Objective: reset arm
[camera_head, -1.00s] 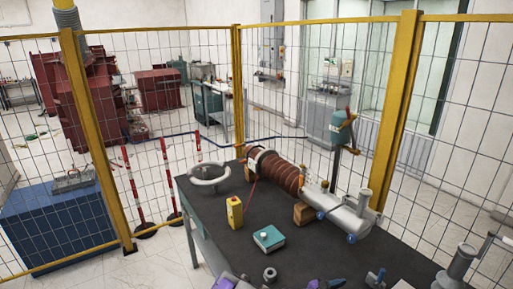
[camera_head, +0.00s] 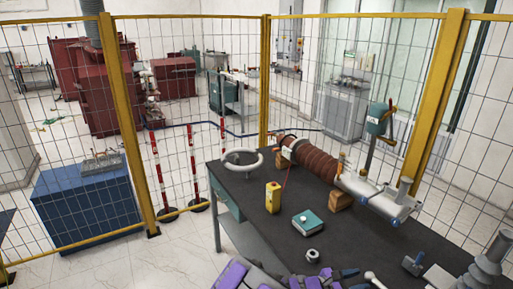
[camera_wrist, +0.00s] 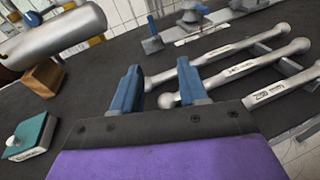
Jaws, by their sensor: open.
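My gripper (camera_wrist: 158,85) is open in the wrist view, with its two blue fingers apart and nothing between them. The fingers are over the dark table top (camera_wrist: 115,62), near several grey metal rods (camera_wrist: 232,72) with round ends; whether they touch is unclear. In the head view, my purple arm (camera_head: 232,275) lies low along the bottom edge, partly cut off. The gripper's fingers (camera_head: 352,277) show there at the table's near side.
The table (camera_head: 345,240) bears a brown ribbed bushing (camera_head: 312,161), a yellow box (camera_head: 272,197), a teal box (camera_head: 308,221), and a white ring (camera_head: 242,170). Yellow-framed mesh fencing (camera_head: 266,80) stands behind.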

